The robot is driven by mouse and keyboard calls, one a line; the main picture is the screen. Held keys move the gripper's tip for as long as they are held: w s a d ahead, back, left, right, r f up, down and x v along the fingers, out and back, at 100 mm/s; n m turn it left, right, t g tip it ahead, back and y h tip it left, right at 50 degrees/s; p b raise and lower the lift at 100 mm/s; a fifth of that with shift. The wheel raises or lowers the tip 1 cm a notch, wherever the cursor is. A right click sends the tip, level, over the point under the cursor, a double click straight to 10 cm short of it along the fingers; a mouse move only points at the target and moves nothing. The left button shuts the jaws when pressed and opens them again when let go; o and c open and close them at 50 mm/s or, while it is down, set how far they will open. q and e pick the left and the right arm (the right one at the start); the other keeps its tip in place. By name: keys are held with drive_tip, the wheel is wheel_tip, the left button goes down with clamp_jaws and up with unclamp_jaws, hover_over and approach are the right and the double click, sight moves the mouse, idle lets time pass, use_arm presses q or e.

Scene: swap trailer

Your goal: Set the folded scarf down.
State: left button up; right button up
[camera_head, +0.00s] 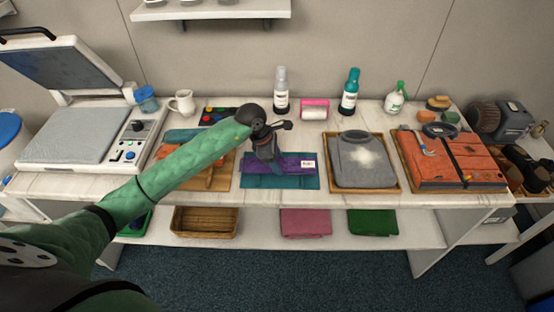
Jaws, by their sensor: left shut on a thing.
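The folded scarf (290,163) is purple, with a white label at its right end. It is over a teal cloth or mat (300,183) at the middle of the white table. My left gripper (267,158) is above the scarf's left part, pointing down, and is shut on it. The gripper hides part of the scarf and its grip. I cannot tell whether the scarf touches the teal piece or is just above it. My right gripper is not in view.
A wooden tray with a grey garment (362,163) is to the right, and one with an orange garment (445,160) beyond it. A heat press (75,135) stands left. Bottles (281,92), a mug (182,102) and a pink-and-white roll (314,110) line the back.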

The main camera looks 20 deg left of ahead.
use_arm(q)
drive_tip(key=shift+f, duration=0.15)
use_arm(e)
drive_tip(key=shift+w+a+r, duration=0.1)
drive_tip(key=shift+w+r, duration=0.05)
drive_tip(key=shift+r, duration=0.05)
use_arm(q)
drive_tip(key=o, duration=1)
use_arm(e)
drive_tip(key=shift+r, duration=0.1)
use_arm(q)
drive_tip(key=shift+r, duration=0.2)
drive_tip(key=shift+a+r, duration=0.15)
drive_tip(key=shift+r, duration=0.15)
drive_tip(key=shift+a+r+b, duration=0.2)
drive_tip(key=shift+r+b, duration=0.3)
drive_tip(key=shift+b, duration=0.1)
drive_tip(key=b+v, duration=0.4)
drive_tip(key=v, duration=0.6)
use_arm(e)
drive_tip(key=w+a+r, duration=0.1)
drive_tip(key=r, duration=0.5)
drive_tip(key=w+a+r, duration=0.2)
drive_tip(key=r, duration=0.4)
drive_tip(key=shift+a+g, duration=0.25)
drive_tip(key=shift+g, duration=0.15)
use_arm(q)
drive_tip(key=shift+s, duration=0.1)
